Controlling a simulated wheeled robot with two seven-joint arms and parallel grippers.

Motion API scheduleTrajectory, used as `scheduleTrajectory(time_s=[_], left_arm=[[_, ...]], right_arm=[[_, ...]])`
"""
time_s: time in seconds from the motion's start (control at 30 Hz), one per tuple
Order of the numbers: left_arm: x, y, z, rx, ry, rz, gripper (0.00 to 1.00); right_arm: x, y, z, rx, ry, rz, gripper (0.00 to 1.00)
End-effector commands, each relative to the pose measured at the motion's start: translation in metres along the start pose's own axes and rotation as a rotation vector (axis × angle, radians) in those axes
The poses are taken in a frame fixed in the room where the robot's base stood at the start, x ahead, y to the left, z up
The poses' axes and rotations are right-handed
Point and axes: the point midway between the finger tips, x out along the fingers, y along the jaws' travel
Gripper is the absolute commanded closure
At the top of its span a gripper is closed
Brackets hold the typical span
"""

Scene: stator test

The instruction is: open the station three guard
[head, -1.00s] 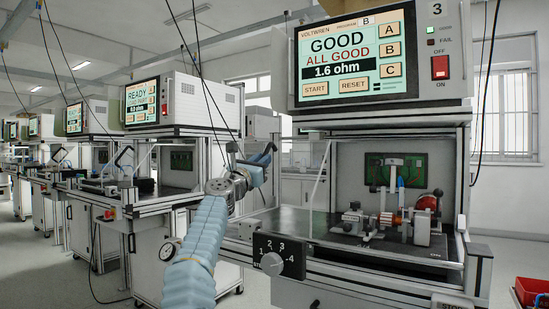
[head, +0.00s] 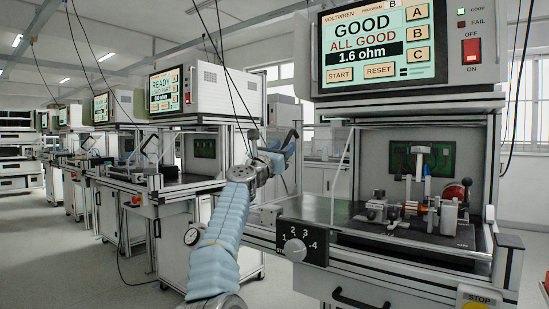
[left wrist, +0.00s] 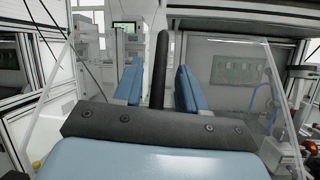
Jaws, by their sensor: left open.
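Station three is the near bench at right in the head view, its tester screen (head: 375,47) reading GOOD, ALL GOOD, 1.6 ohm. Its guard appears as a clear panel (left wrist: 226,88) in the left wrist view; in the head view only a thin pale slanted edge (head: 342,166) shows clearly. How far the guard stands open I cannot tell. My left gripper (head: 284,151) is open, left of the station's opening. In the left wrist view a black upright bar (left wrist: 160,65) shows between the two blue fingers; whether they touch it is unclear. My right gripper is out of view.
A fixture with a coil part (head: 412,208) stands on the station's dark bed. A rotary knob (head: 295,250) is at its front left, and a yellow stop label (head: 479,298) at lower right. Another station (head: 195,90) stands behind at left. The aisle floor (head: 75,260) is clear.

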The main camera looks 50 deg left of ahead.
Motion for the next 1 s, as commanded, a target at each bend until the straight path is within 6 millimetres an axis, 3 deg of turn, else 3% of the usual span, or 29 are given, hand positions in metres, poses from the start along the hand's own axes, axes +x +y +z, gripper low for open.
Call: scheduleTrajectory(time_s=[0.17,0.5,0.73,1.0], left_arm=[[-0.026,-0.001,-0.008,0.003,-0.001,0.002,0.59],[-0.099,-0.001,-0.007,0.004,0.000,0.001,0.59],[-0.130,-0.001,-0.003,0.003,0.000,0.001,0.59],[-0.135,0.000,-0.001,0.001,0.000,0.000,0.59]], right_arm=[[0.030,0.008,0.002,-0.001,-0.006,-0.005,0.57],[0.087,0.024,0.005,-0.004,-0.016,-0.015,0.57],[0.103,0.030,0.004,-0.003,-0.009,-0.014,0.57],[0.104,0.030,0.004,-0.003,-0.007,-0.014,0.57]])
